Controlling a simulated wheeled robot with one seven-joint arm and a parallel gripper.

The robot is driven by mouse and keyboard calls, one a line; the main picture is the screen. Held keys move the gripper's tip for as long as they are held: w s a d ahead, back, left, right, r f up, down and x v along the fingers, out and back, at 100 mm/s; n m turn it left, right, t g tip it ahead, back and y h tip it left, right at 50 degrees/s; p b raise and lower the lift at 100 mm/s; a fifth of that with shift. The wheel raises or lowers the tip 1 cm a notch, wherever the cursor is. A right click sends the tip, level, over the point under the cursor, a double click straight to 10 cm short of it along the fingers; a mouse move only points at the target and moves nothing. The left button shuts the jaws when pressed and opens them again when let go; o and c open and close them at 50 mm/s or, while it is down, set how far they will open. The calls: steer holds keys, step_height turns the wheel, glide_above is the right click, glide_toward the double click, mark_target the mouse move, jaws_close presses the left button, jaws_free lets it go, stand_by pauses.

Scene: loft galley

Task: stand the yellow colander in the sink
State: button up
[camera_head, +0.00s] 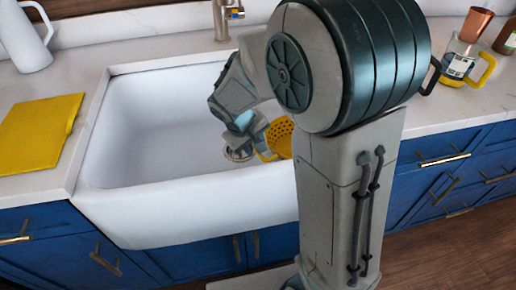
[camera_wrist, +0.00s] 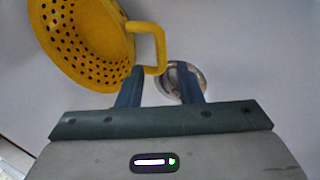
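The yellow colander (camera_head: 283,141) is inside the white sink (camera_head: 150,125), near its right end and beside the drain (camera_head: 238,153). My arm hides part of it. In the wrist view, the colander (camera_wrist: 85,45) fills the upper left, its holed inside showing and its looped handle (camera_wrist: 160,45) pointing right. My gripper (camera_head: 257,143) is down in the sink at the handle side. In the wrist view, the fingers of my gripper (camera_wrist: 160,80) are apart, and the handle's end shows between their tips, near the left finger. I cannot tell whether they touch it, or whether the colander stands level.
A yellow board (camera_head: 40,133) lies on the counter left of the sink, with a white pitcher (camera_head: 25,40) behind it. The faucet (camera_head: 222,18) rises behind the sink. A glass jar (camera_head: 460,65), a copper cup (camera_head: 476,23) and a brown bottle (camera_head: 507,38) stand at right. The sink's left half is clear.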

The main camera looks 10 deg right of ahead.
steer(key=v, duration=0.6)
steer(key=shift+r+p, duration=0.3)
steer(key=shift+p, duration=0.1)
